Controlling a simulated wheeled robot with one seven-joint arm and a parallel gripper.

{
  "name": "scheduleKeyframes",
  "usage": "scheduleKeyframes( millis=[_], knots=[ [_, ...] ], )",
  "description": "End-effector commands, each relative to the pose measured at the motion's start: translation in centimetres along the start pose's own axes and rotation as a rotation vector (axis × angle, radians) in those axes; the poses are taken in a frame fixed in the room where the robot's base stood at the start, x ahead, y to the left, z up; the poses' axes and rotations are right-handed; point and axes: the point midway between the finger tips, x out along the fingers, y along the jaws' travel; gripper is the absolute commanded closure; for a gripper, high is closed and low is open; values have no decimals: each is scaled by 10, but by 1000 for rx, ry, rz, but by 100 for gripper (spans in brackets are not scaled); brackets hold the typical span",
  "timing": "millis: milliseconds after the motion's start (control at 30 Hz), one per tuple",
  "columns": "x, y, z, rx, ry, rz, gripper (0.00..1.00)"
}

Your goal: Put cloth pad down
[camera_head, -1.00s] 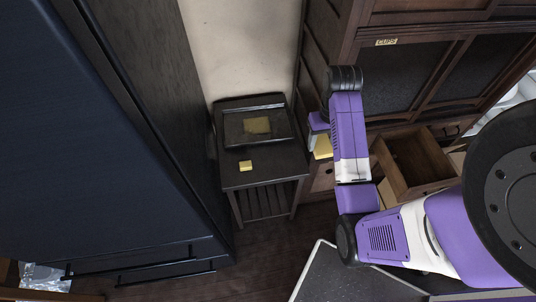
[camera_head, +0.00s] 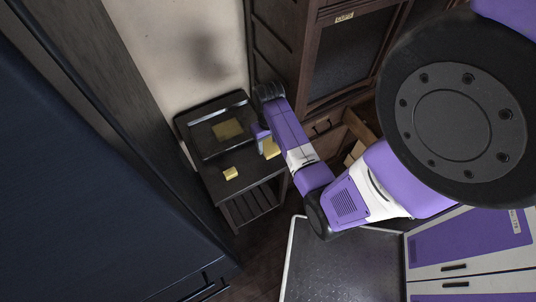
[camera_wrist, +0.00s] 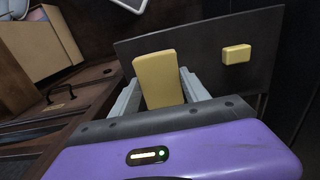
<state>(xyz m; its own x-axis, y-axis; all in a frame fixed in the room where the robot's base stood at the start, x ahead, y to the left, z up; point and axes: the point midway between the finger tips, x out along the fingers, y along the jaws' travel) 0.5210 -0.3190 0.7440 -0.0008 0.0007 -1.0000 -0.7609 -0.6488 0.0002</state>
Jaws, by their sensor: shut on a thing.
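My gripper (camera_wrist: 158,76) is shut on a yellow cloth pad (camera_wrist: 158,88), with one pale finger on each side of it. In the head view the held pad (camera_head: 271,148) shows partly behind my arm, at the right side of a small dark table (camera_head: 212,183). In the wrist view the pad is seen against the dark tabletop (camera_wrist: 250,75). I cannot tell whether it touches the top.
A small yellow block (camera_head: 231,173) lies near the table's front edge; it also shows in the wrist view (camera_wrist: 236,54). A dark tray (camera_head: 190,127) with a yellow patch (camera_head: 228,129) stands at the back. A dark cabinet (camera_head: 300,50) with an open drawer (camera_head: 358,128) stands right.

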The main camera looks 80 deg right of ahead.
Motion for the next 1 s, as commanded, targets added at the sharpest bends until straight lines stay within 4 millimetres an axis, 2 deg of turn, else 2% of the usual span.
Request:
scheduleKeyframes(
  millis=[33, 133, 367, 600, 1000],
  knots=[
    [12, 0, 0, 1, -4, -1, 84],
    [28, 0, 0, 0, -2, 0, 84],
    [46, 0, 0, 0, 0, 0, 84],
    [76, 0, 0, 0, 0, 0, 84],
    [81, 0, -1, -1, 1, 0, 84]
  ],
)
